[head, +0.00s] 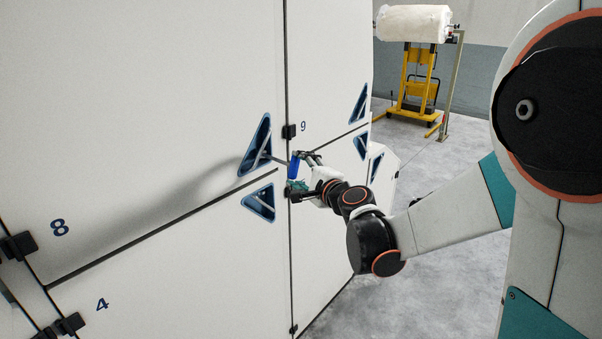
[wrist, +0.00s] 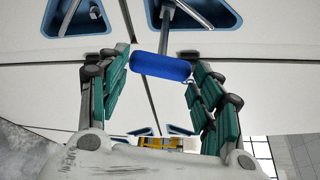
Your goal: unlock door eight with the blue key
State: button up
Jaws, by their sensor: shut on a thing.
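Door eight (head: 150,110) is the large white panel marked with a blue 8 (head: 60,227); it looks shut. Its blue triangular recess (head: 253,140) is near its right edge. My gripper (head: 296,176) is in front of that edge, shut on the blue key (head: 294,166). In the wrist view, the key's blue handle (wrist: 160,67) lies between the teal finger pads of my gripper (wrist: 161,82). Its grey shaft (wrist: 167,25) reaches into a blue recess (wrist: 205,14). In the head view the shaft points into door eight's recess. I cannot tell how deep the tip sits.
Door four (head: 190,260), below, has its own recess (head: 258,202). A panel marked 9 (head: 303,126) adjoins on the right, with more recesses beyond. A yellow lift (head: 412,85) carrying a white roll (head: 413,22) stands behind. Grey floor (head: 440,255) is open to the right.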

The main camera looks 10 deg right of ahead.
jog(key=shift+f+n+b, duration=0.1)
jog(key=shift+n+b, duration=0.3)
jog(key=shift+b, duration=0.05)
jog(key=shift+n+t+b, duration=0.4)
jog(key=shift+b, duration=0.05)
jog(key=shift+f+n+b, duration=0.1)
jog(key=shift+n+b, duration=0.35)
jog(key=shift+n, duration=0.15)
jog(key=shift+t, duration=0.4)
jog(key=shift+n+b, duration=0.5)
jog(key=shift+n, duration=0.4)
jog(key=shift+f+n+t+b, duration=0.15)
jog(key=shift+n+t+b, duration=0.35)
jog(key=shift+n+b, duration=0.5)
jog(key=shift+y, duration=0.4)
